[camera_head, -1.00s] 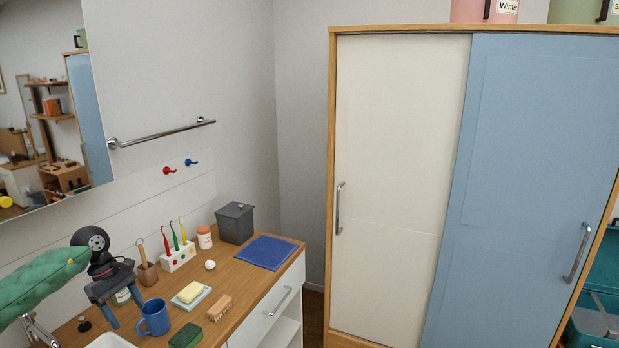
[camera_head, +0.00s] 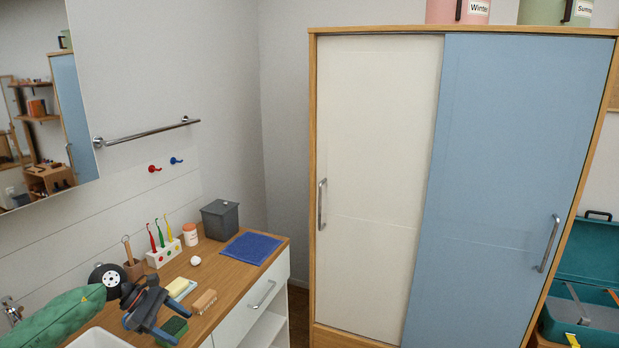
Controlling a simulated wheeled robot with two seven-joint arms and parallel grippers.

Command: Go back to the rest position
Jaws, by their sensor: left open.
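My left gripper (camera_head: 150,325) is at the lower left, over the wooden counter (camera_head: 228,262). Its two dark fingers are spread apart with nothing seen between them. It is in front of the counter's near end, close to the green sponge (camera_head: 172,328) and the soap on its dish (camera_head: 179,287). The blue mug is largely hidden behind the gripper. My right gripper is not in view.
A wooden brush (camera_head: 205,302), toothbrush holder (camera_head: 164,254), grey bin (camera_head: 220,220) and blue cloth (camera_head: 250,248) are on the counter. The white drawer (camera_head: 250,300) beneath looks shut. A tall wardrobe (camera_head: 375,180) and open teal case (camera_head: 590,290) stand right.

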